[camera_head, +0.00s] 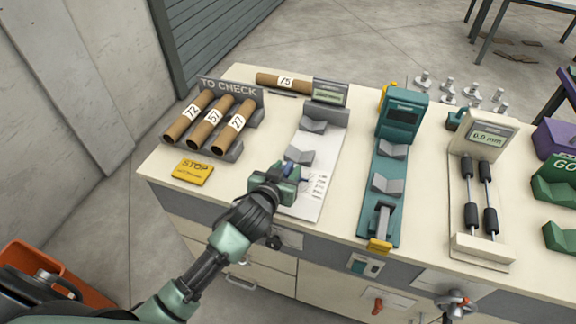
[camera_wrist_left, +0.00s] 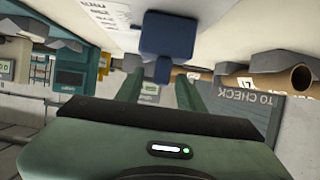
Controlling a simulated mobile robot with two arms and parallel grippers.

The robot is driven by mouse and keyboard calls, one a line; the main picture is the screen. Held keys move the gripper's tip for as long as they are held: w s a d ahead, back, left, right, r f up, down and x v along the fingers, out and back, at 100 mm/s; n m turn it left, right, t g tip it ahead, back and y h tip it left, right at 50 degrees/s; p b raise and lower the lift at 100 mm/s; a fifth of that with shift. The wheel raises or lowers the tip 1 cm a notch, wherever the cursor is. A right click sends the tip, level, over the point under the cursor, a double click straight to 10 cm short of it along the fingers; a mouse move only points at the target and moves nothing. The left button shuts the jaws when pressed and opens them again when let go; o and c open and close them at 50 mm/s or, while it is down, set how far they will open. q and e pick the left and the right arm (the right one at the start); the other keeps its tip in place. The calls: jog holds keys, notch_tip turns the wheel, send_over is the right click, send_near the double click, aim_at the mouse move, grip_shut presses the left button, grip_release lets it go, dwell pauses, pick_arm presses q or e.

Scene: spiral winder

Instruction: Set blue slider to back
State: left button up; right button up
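The blue slider sits on the white measuring plate (camera_head: 312,140), mostly hidden by my gripper in the head view. A small blue part (camera_head: 303,179) shows at the fingertips. In the left wrist view it is a dark blue block (camera_wrist_left: 168,35) with a smaller blue knob below it. My left gripper (camera_head: 288,174) is at the near part of the plate. Its two green fingers (camera_wrist_left: 158,88) are apart, with the knob in line with the gap between them. I cannot tell whether they touch it. My right gripper is not in view.
Grey V-shaped supports (camera_head: 299,155) and a display unit (camera_head: 329,92) stand on the plate behind. A teal device (camera_head: 372,212) and a gauge (camera_head: 482,245) stand right.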

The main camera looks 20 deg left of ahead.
pick_arm(q)
jog(key=shift+w+f, duration=0.25)
jog(key=shift+w, duration=0.35)
grip_shut()
dwell(1.1)
